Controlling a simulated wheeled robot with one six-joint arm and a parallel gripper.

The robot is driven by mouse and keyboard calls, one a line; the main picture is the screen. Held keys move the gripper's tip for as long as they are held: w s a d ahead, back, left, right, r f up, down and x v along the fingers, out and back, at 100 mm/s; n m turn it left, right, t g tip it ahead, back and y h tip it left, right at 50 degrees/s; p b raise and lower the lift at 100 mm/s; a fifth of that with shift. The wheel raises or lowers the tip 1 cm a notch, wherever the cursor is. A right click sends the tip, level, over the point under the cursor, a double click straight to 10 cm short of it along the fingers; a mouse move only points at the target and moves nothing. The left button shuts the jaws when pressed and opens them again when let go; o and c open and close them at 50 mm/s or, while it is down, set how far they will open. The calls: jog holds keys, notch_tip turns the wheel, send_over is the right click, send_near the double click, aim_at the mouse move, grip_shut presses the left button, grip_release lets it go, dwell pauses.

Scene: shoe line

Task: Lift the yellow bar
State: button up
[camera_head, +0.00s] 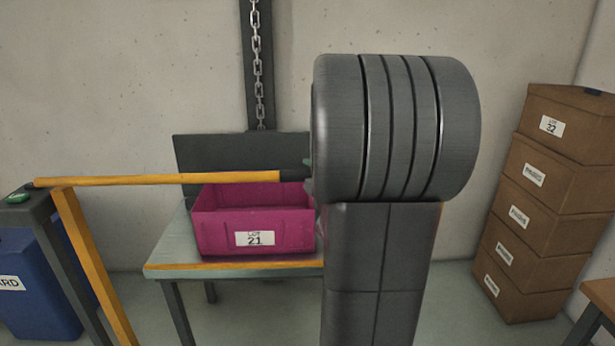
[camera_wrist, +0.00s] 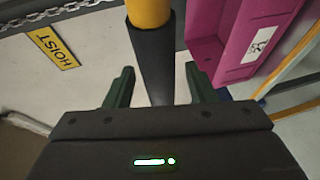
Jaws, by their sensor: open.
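The yellow bar (camera_head: 160,180) runs nearly level across the left half of the head view, from a grey post to a black end sleeve (camera_head: 292,173) beside my arm. In the wrist view the yellow part of the bar (camera_wrist: 148,12) shows at the top, and its black sleeve runs down between my fingers. My gripper (camera_wrist: 158,70) is open, with one dark green finger on each side of the sleeve and visible gaps. In the head view my arm hides nearly all of my gripper.
A magenta crate (camera_head: 225,238) labelled LOT 21 stands on a table (camera_head: 175,250) below the bar's sleeve end. A chain (camera_head: 257,70) hangs behind. A blue bin (camera_head: 40,300) stands left; stacked cardboard boxes (camera_head: 545,205) stand right. A yellow HOIST sign (camera_wrist: 54,47) is beyond my gripper.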

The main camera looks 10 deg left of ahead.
jog(key=shift+x, duration=1.35)
